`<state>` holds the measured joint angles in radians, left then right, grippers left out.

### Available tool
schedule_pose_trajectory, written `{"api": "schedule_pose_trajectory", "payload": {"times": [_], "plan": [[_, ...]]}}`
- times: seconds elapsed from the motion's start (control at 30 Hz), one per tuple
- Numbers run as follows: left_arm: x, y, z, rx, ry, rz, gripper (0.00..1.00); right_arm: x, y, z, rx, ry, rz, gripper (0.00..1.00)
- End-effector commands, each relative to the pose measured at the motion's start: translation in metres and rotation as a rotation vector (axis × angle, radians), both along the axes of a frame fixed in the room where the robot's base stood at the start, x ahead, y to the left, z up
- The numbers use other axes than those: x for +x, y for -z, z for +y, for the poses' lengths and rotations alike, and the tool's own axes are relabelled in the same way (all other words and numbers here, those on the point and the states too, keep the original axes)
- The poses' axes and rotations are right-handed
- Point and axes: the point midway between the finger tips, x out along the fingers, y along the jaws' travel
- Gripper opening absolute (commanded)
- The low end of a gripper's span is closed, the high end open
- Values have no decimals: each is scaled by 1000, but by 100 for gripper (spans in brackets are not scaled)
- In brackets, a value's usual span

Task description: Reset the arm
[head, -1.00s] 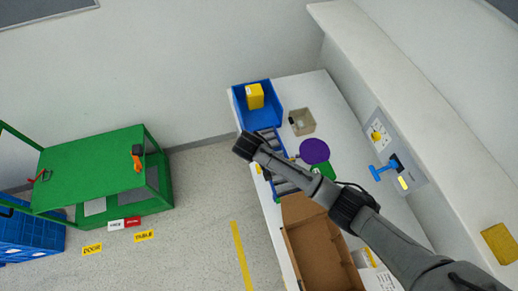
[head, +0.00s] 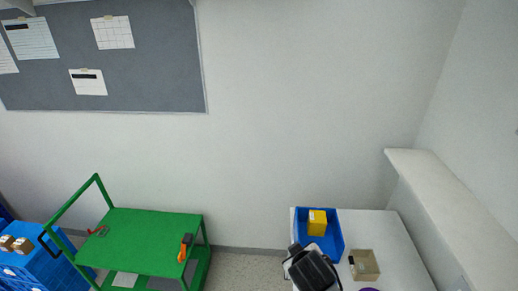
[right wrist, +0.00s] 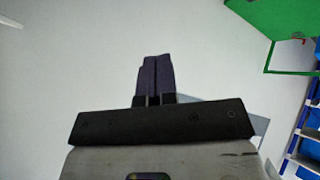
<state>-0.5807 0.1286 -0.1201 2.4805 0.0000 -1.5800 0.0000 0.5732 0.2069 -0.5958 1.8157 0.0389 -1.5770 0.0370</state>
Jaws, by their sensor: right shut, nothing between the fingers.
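My right gripper (right wrist: 157,64) shows in the right wrist view with its two dark fingers pressed together and nothing between them. It points toward a pale plain surface and touches nothing that I can see. In the head view, a dark part of my arm (head: 312,270) shows at the bottom edge, in front of the table beside the blue bin. The fingers cannot be made out there. The wall panel with the rotary switch is out of view now. My left gripper is not in view.
A white table (head: 385,228) holds a blue bin (head: 330,245) with a yellow block (head: 317,222) and a small beige box (head: 364,265). A green cart (head: 150,235) stands left, also in the right wrist view (right wrist: 275,15). A white ledge (head: 450,205) runs along the right.

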Motion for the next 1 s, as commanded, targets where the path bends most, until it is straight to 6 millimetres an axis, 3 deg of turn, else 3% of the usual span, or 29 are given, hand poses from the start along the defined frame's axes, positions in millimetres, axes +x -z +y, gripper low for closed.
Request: {"api": "schedule_pose_trajectory", "payload": {"times": [0.13,0.3,0.47,0.6,0.8,1.0], "plan": [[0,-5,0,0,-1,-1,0,-48,-33,-12,127,-5,-91,0],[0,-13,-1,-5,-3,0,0,-118,-30,-47,253,75,-107,0],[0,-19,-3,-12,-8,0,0,-184,-2,-79,302,173,-38,0],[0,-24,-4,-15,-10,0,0,-239,36,-98,304,252,85,0],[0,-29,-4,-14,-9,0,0,-310,89,-106,280,314,285,0],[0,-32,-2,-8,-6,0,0,-354,111,-105,267,330,396,0]]}}
